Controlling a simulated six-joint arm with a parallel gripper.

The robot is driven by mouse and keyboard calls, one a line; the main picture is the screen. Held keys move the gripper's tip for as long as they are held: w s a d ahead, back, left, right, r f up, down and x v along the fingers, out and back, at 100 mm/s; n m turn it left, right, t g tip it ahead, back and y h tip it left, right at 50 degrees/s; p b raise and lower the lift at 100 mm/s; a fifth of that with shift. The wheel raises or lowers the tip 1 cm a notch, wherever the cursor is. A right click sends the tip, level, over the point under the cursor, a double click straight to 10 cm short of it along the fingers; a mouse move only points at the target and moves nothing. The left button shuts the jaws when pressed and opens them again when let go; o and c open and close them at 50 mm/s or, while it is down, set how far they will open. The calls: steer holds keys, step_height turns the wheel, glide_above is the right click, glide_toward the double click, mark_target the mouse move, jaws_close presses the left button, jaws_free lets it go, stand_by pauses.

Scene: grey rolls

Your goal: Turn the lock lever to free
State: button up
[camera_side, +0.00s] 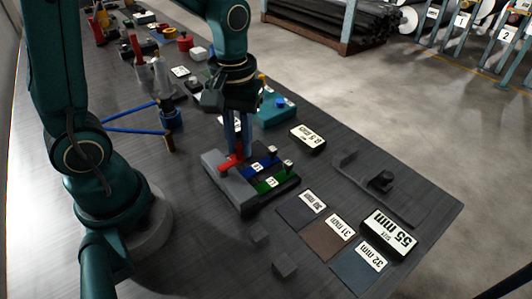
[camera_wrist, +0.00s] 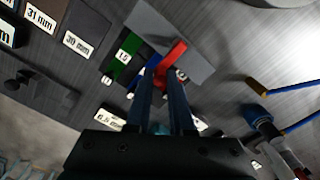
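The red lock lever (camera_side: 231,161) sits on a grey block (camera_side: 233,186) at the left end of a fixture. In the wrist view the lever (camera_wrist: 174,54) slants from upper right down to my fingertips. My gripper (camera_side: 237,151) points down over the lever. In the wrist view its two long dark blue fingers (camera_wrist: 161,78) are a little apart, with the near part of the lever showing between the tips. I cannot tell whether they press on it. The fingers hide part of the lever and its pivot.
Beside the grey block are a blue slide (camera_side: 262,164) and a green slide (camera_side: 272,182) with tags and small knobs. Size plates, including a 55 mm box (camera_side: 388,232), lie toward the front right. Small dark blocks (camera_side: 285,269) lie in front. A blue-handled tool (camera_side: 140,130) lies left.

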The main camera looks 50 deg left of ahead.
steer(key=o, duration=0.4)
steer(key=shift+o, duration=0.2)
steer(key=shift+r, duration=2.6)
steer(key=shift+r, duration=0.35)
step_height(320, 180, up, 3)
steer(key=s+m+t, duration=0.1)
steer(key=s+t, duration=0.1)
steer(key=t, duration=0.1)
steer(key=m+t, duration=0.3)
steer(key=m, duration=0.3)
glide_toward(240, 146)
steer(key=shift+s+d+r, duration=0.25)
steer(key=shift+s+d, duration=0.5)
